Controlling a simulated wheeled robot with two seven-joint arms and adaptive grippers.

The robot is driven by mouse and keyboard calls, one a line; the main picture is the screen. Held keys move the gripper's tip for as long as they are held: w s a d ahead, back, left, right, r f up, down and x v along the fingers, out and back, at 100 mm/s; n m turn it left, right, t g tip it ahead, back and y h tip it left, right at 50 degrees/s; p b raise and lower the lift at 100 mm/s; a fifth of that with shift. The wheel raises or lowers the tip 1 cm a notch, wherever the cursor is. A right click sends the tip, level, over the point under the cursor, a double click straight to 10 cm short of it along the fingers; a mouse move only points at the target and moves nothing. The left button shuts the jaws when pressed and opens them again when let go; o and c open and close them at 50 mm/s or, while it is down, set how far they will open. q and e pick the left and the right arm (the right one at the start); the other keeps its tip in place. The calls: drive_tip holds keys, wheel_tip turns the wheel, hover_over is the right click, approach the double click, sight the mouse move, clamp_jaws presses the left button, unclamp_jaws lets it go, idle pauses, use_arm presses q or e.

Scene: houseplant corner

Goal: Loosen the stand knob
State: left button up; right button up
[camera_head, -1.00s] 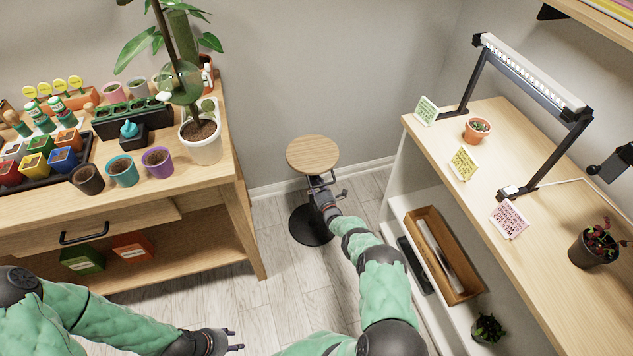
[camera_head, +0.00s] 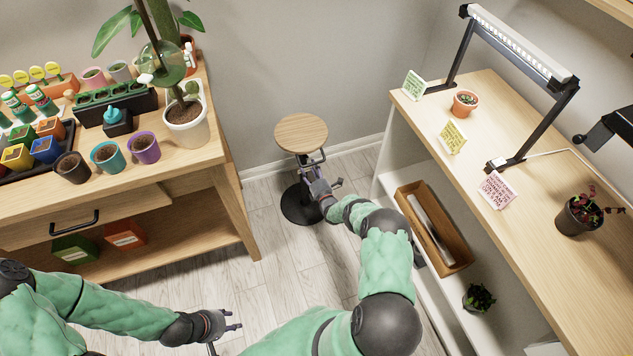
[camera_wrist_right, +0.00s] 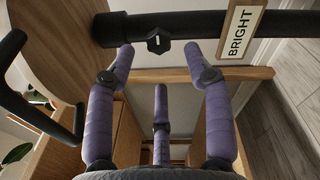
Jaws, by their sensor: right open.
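The stand has a round wooden top (camera_head: 301,133), a black post and a round black base (camera_head: 301,204) on the floor. In the right wrist view the black post (camera_wrist_right: 205,24) runs across the top, with a small dark knob (camera_wrist_right: 158,41) on it. My right gripper (camera_wrist_right: 160,62) is open, its purple fingers spread below the knob; the knob lies beyond the gap between the two upper fingertips, and contact does not show. In the head view my right gripper (camera_head: 319,184) is beside the post. My left gripper (camera_head: 232,321) is open and empty, low over the floor.
A "BRIGHT" label (camera_wrist_right: 240,32) is on the post. A plant table (camera_head: 190,157) is left of the stand, and a shelf unit (camera_head: 480,120) with a lamp is to the right. Bare floor (camera_head: 285,250) lies in front of the stand.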

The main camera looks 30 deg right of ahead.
drive_tip(key=s+a, duration=0.1)
drive_tip(key=s, duration=0.5)
drive_tip(key=shift+s, duration=0.2)
drive_tip(key=shift+a+f, duration=0.1)
drive_tip(key=shift+a, duration=0.05)
drive_tip(key=s+a+r+m+g+y+p, duration=0.15)
drive_tip(key=a+m+g, duration=0.25)
drive_tip(key=a+m, duration=0.45)
drive_tip(key=s+a+r+m+g+y+p, duration=0.1)
drive_tip(key=s+a+m+g+y+p, duration=0.3)
drive_tip(key=a, duration=0.7)
drive_tip(key=s+a+r+m+g, duration=0.3)
drive_tip(key=s+a+r, duration=0.1)
drive_tip(key=s, duration=0.5)
drive_tip(key=s+a+r+m+g+y+p, duration=0.1)
drive_tip(key=s+a+r+m+g, duration=0.2)
drive_tip(key=s, duration=0.5)
drive_tip(key=s+a+r+m+g+p, duration=0.1)
drive_tip(key=s+a+r+m+g, duration=0.2)
drive_tip(key=s, duration=0.6)
wheel_tip(320, 180, up, 4)
drive_tip(key=a+m, duration=0.2)
drive_tip(key=a, duration=0.1)
drive_tip(key=shift+s+f+g+y, duration=0.25)
drive_tip(key=shift+s+g+y, duration=0.1)
drive_tip(key=shift+g, duration=0.05)
